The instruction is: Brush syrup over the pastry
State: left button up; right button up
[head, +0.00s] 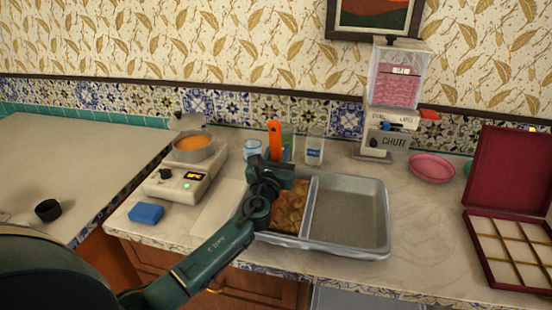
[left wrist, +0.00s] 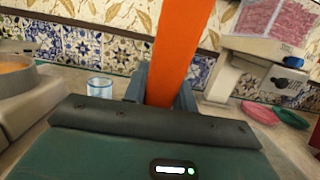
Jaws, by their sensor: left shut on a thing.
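My left gripper (head: 280,172) is shut on the orange handle of the brush (head: 274,141), which stands up above the jaws. In the left wrist view the orange handle (left wrist: 172,50) rises between the two fingers; the bristle end is hidden. The gripper is over the back of the left compartment of a grey metal tray (head: 349,248). The brown pastry (head: 289,212) lies in that compartment, partly hidden by my arm. Whether the brush touches it cannot be seen. Orange syrup (head: 192,147) fills a pan (head: 209,154) on a lit warmer (head: 178,184). My right gripper is not in view.
The tray's right compartment (head: 348,212) is empty. Behind are a glass (head: 252,148) and a labelled jar (head: 314,151). A chute dispenser (head: 388,135), pink plate (head: 432,168) and open red box (head: 510,168) are right. A blue sponge (head: 146,213) lies left.

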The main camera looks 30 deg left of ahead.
pick_arm(q)
jog(key=shift+w, duration=0.85)
jog(key=shift+s+d+p, duration=0.2)
jog(key=shift+s+d, duration=0.05)
jog(key=shift+s, duration=0.35)
jog(key=shift+s+d+p, duration=0.25)
jog(key=shift+s+d, duration=0.05)
jog(key=shift+s, duration=0.35)
jog(key=shift+s+d+p, duration=0.2)
jog(key=shift+s+d, duration=0.05)
jog(key=shift+s, duration=0.35)
jog(key=shift+s+d+p, duration=1.35)
jog(key=shift+s+d, duration=1.05)
jog(key=shift+s, duration=3)
jog(key=shift+w+f+b+x, duration=0.15)
jog(key=shift+f+b+x, duration=0.95)
jog(key=shift+x, duration=3.2)
jog(key=shift+w+f+b+x, duration=0.15)
jog(key=shift+f+b+x, duration=0.35)
jog(key=shift+b+x, duration=2.45)
jog(key=r+p+v, duration=0.1)
jog(key=p+v, duration=0.6)
jog(key=v, duration=0.1)
jog(key=shift+s+r, duration=0.15)
jog(key=shift+r, duration=0.35)
